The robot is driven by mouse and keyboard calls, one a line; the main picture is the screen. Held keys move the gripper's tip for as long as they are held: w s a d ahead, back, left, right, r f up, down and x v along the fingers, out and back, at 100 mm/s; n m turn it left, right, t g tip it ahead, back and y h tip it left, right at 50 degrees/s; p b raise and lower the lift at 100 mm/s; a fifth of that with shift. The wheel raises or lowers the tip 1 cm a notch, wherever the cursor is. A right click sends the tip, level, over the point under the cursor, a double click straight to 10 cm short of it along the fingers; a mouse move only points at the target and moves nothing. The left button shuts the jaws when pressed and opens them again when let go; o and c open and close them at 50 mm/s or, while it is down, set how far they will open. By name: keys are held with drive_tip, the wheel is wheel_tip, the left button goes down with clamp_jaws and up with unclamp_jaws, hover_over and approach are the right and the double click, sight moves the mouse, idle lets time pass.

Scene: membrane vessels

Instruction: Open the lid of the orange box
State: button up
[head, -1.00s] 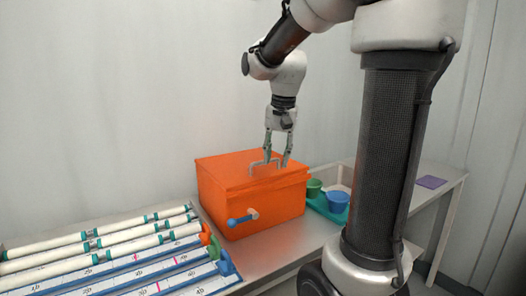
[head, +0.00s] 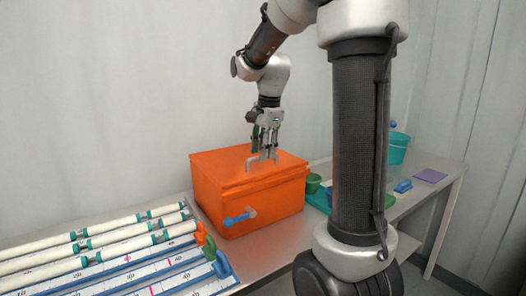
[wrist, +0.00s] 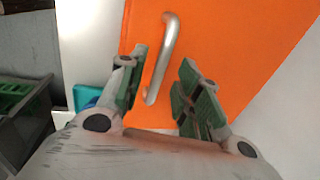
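The orange box (head: 252,199) stands on the metal table with its lid (head: 222,166) closed. A silver bar handle (head: 262,160) is on top of the lid. My gripper (head: 264,153) is above the lid, pointing down at the handle. In the wrist view the handle (wrist: 162,58) shows between and beyond the open fingers of my gripper (wrist: 158,95), nearer the left finger. I cannot tell whether a finger touches it. The orange lid also fills much of the wrist view (wrist: 230,40).
White tubes with teal bands (head: 110,238) lie on a marked rack at the left. A teal bucket (head: 397,148), a blue item (head: 403,186) and a purple pad (head: 431,175) are farther right. A wall is behind.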

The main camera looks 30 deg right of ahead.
drive_tip(key=shift+w+f, duration=0.1)
drive_tip(key=shift+f, duration=0.35)
clamp_jaws()
